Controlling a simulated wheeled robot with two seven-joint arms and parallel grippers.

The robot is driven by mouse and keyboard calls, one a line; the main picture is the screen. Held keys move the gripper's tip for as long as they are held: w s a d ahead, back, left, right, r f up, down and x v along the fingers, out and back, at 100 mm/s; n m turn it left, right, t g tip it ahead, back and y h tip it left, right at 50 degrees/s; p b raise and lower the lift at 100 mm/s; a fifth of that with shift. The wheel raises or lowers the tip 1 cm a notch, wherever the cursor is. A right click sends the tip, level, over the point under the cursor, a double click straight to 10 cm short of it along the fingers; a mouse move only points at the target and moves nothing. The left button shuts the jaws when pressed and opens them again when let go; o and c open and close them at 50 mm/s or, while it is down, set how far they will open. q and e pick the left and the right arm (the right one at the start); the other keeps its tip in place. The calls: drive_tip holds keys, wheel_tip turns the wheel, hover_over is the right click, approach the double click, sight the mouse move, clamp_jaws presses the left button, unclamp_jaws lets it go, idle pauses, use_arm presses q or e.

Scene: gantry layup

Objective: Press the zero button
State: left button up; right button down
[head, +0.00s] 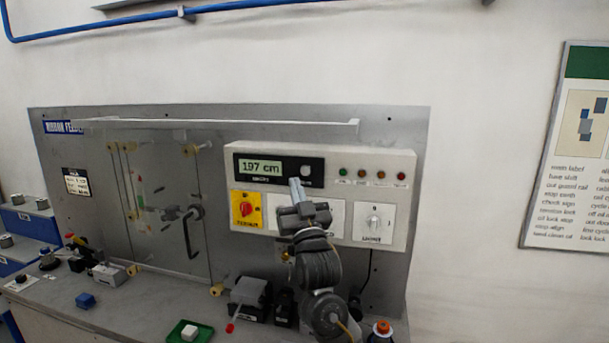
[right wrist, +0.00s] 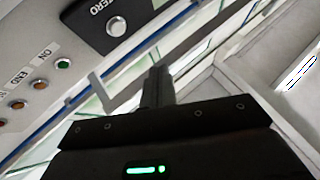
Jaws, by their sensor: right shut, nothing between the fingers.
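The zero button (head: 306,170) is a round pale button at the right end of the black display panel (head: 285,160), whose screen reads "197 cm". In the right wrist view the zero button (right wrist: 116,25) is silver, beside the word "ZERO". My right gripper (head: 296,184) is shut and empty, with its fingertips just below and left of the button in the head view. In the right wrist view its fingertips (right wrist: 158,76) appear apart from the button in the picture. Whether the tips touch the panel cannot be told. My left gripper is out of view.
The control box (head: 409,170) carries indicator lamps (head: 373,173), a red knob on a yellow plate (head: 246,209) and a white selector knob (head: 373,223). A glass door with a black handle (head: 196,222) is to the left. A green tray (head: 176,334) and blue block (head: 86,301) lie on the bench.

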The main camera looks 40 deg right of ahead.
drive_tip(key=shift+w+d+b, duration=0.2)
drive_tip(key=shift+w+d, duration=0.45)
drive_tip(key=shift+d, duration=0.3)
drive_tip(key=shift+w+d+b, duration=0.2)
drive_tip(key=shift+w+d, duration=0.4)
drive_tip(key=shift+d, duration=0.35)
drive_tip(key=shift+w+d+b, duration=0.2)
drive_tip(key=shift+w+d, duration=0.45)
drive_tip(key=shift+d, duration=0.3)
drive_tip(key=shift+w+d, duration=0.3)
drive_tip(key=shift+w+d, duration=0.25)
drive_tip(key=shift+d, duration=0.15)
idle(0.7)
drive_tip(key=shift+s+a, duration=0.1)
drive_tip(key=shift+a, duration=0.05)
drive_tip(key=shift+s+a, duration=0.35)
drive_tip(key=shift+a, duration=0.2)
idle(0.3)
drive_tip(key=shift+s+a+p, duration=0.4)
drive_tip(key=shift+s+a, duration=0.35)
drive_tip(key=shift+a, duration=0.3)
drive_tip(key=shift+s+a+p, duration=0.4)
drive_tip(key=shift+s+a, duration=0.3)
drive_tip(key=shift+a, duration=0.35)
